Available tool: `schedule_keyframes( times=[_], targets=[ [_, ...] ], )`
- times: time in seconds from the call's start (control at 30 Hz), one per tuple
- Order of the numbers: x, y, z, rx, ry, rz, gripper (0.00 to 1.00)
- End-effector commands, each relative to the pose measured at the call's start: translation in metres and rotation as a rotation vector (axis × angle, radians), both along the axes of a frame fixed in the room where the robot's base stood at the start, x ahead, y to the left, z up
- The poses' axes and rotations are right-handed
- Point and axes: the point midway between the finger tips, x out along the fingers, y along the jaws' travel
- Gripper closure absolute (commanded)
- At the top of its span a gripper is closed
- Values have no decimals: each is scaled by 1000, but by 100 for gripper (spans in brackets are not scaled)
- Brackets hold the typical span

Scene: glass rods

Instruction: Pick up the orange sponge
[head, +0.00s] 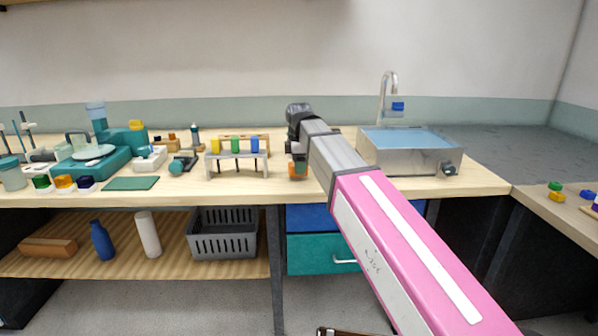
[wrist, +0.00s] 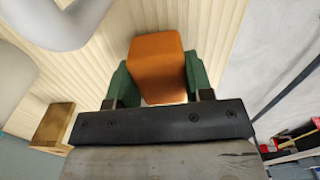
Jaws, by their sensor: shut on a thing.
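The orange sponge (wrist: 157,66) is a rounded block in the middle of the wrist view. My gripper (wrist: 160,82) has its green-padded fingers closed on both sides of it, one at each side. In the head view the sponge (head: 298,169) is a small orange patch under the end of my arm, by the front edge of the wooden bench. My gripper (head: 297,158) is there too, mostly dark and small. Whether the sponge touches the bench or is lifted cannot be told.
A steel sink (head: 408,160) with a faucet (head: 388,92) is to the right. A wooden block (wrist: 54,124) shows at the left in the wrist view. A grey basket (head: 224,240) sits on the lower shelf.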

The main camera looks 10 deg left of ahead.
Motion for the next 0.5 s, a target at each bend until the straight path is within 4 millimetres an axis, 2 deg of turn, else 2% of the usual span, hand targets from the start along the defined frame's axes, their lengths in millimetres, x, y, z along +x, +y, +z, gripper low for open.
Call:
schedule_keyframes(
  times=[0.1,0.3,0.5],
  targets=[
    [1,1,23,1,-2,0,75],
    [-50,17,49,2,-2,4,75],
    [-84,30,71,0,-1,2,75]
  ],
)
